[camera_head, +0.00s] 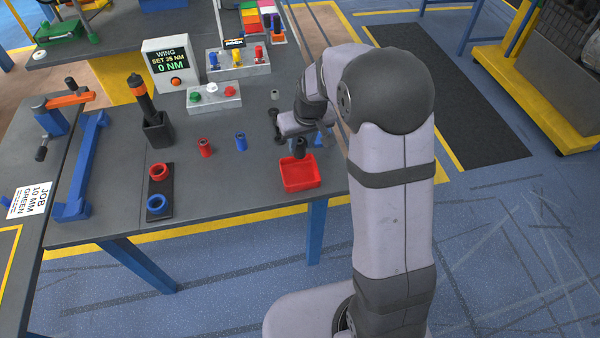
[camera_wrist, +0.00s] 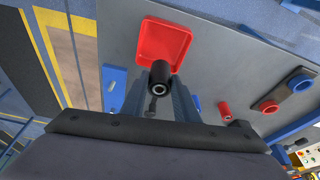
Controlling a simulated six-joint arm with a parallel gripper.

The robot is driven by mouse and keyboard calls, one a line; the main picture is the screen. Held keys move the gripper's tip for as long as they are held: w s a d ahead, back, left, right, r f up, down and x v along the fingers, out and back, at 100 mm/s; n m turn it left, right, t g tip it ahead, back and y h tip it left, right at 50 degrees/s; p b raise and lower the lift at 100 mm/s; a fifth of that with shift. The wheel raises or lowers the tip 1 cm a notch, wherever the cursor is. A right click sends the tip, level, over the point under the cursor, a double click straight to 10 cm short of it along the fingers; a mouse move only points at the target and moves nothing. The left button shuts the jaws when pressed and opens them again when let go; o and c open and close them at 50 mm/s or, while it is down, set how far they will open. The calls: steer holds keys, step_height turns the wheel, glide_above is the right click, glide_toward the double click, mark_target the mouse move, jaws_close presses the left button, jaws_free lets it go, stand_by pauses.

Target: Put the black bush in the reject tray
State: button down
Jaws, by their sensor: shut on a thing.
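The black bush (camera_wrist: 160,76) is a short dark tube with a hole through it. My gripper (camera_wrist: 158,92) is shut on it, with one finger on each side, in the wrist view. The bush also shows in the head view (camera_head: 300,146), upright at the far edge of the red reject tray (camera_head: 299,184). The tray is square and shallow, and its visible floor is empty. In the wrist view the bush overlaps the near edge of the tray (camera_wrist: 178,28). The bush looks held above the table; its exact height is unclear. My wrist partly hides the fingers in the head view.
A red bush (camera_head: 205,148) and a blue bush (camera_head: 241,142) stand left of the tray, and a grey one (camera_head: 274,95) stands behind. A black plate with red and blue rings (camera_head: 157,204) lies further left. A button box (camera_head: 214,97) stands behind.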

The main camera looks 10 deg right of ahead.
steer(key=shift+f+p, duration=1.15)
steer(key=shift+f, duration=3.7)
steer(key=shift+f, duration=0.15)
steer(key=c, duration=1.4)
jaws_free()
steer(key=shift+v, duration=0.75)
steer(key=b+v, duration=0.2)
steer(key=v, duration=0.9)
steer(key=s+g, duration=0.1)
steer(key=s, duration=0.6)
steer(key=s+m+g, duration=0.1)
steer(key=s, duration=0.7)
steer(key=s+g, duration=0.1)
steer(key=s, duration=0.6)
steer(key=shift+s+d+f, duration=0.25)
steer(key=shift+f, duration=0.05)
